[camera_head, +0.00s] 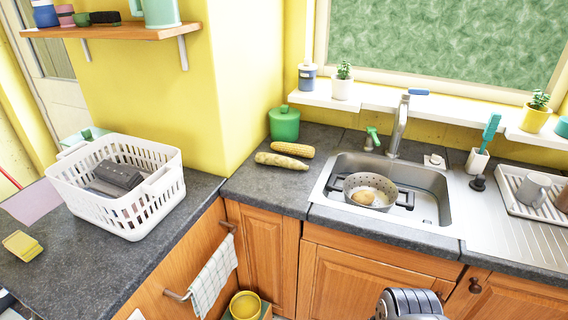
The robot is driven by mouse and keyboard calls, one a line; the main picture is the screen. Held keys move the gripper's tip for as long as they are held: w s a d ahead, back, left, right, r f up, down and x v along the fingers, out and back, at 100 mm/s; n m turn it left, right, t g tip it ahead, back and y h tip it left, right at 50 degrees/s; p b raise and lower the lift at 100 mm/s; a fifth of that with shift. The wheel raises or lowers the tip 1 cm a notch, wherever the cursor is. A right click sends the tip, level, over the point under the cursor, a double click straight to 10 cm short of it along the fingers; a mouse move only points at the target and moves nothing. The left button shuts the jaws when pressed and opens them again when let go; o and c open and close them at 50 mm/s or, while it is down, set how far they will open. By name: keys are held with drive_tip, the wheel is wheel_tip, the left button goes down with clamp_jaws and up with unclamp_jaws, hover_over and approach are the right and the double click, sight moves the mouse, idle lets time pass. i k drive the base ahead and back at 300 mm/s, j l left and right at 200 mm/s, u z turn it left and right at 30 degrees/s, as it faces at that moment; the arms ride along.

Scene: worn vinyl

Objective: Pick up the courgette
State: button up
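A long, pale yellow-green mottled vegetable (282,161), which looks like the courgette, lies on the dark counter left of the sink. A yellow corn cob (293,149) lies just behind it, almost parallel and very close; I cannot tell whether they touch. A grey and black ribbed part, probably of my own arm, shows at the bottom edge, below and right of the vegetable. My gripper's fingers are not visible.
A green lidded jar (284,123) stands behind the corn. The sink (432,183) to the right holds a colander (354,182) with a roundish tan item. A white basket (133,223) with dark items stands left. Counter in front of the vegetable is clear.

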sight(265, 158)
drive_tip(key=i+u, duration=0.25)
drive_tip(key=i, duration=0.25)
drive_tip(key=i+l+u, duration=0.1)
drive_tip(key=i+u, duration=0.2)
drive_tip(key=i, duration=0.15)
